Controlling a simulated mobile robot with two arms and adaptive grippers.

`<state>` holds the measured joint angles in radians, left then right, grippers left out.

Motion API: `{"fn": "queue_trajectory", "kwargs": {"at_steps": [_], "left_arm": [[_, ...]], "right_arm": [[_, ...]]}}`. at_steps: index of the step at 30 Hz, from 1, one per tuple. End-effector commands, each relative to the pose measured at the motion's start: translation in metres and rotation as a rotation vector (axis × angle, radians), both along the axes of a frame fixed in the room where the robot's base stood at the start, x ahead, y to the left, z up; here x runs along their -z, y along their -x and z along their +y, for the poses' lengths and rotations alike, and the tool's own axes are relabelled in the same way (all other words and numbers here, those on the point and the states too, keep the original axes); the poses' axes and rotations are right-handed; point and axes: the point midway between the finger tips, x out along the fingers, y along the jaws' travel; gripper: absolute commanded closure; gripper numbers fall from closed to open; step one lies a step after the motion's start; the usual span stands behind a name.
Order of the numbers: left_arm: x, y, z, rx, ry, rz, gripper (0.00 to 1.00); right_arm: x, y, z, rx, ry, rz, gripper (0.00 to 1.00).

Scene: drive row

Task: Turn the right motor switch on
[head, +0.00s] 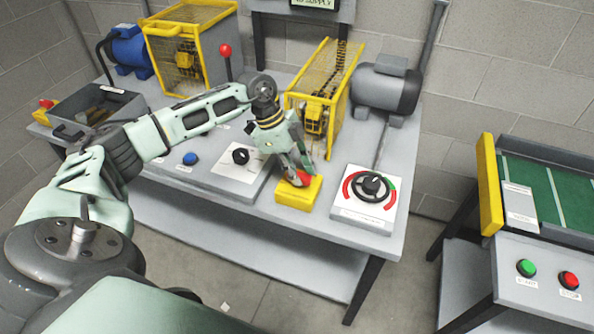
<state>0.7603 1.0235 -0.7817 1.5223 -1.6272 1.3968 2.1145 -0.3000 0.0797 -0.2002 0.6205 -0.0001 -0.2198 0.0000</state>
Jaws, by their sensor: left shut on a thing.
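A rotary switch (372,187) with a black knob sits on a white square plate at the bench's front right. Its plate has a red arc and a green part at the upper right. To its left is a yellow box (289,197) with a red mushroom button (301,179). My left gripper (299,176) points down over this box, its fingers shut on the red button and partly hiding it. Another black knob (240,156) sits on a grey panel further left. My right gripper is not in view.
A grey motor (386,88) and a yellow mesh guard (322,92) stand behind the switch. A red-knobbed lever (225,50), a blue motor (130,52) and an open grey bin (97,105) are further left. A green conveyor (553,195) with green and red buttons stands right, across a floor gap.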

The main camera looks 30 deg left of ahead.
Motion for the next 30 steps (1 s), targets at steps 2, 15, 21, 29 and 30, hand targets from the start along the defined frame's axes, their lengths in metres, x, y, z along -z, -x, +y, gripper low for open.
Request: {"fn": "queue_trajectory", "kwargs": {"at_steps": [2, 15, 21, 29, 30], "left_arm": [[-0.0005, -0.0004, 0.0002, 0.001, 0.0, -0.001, 1.0], [-0.0018, -0.0023, -0.0006, 0.161, 0.003, -0.001, 1.0], [-0.0019, -0.0037, -0.0008, 0.336, 0.003, -0.001, 1.0], [-0.0009, -0.0051, -0.0013, 0.584, 0.002, -0.001, 1.0], [-0.001, -0.0057, -0.0018, 0.622, 0.002, -0.002, 1.0]], "right_arm": [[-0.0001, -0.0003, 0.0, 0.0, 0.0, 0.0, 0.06], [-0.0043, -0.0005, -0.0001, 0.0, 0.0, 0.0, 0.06], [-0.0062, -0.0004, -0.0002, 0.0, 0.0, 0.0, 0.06], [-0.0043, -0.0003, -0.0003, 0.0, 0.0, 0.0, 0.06], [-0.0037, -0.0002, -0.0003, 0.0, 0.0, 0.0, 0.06]]}}
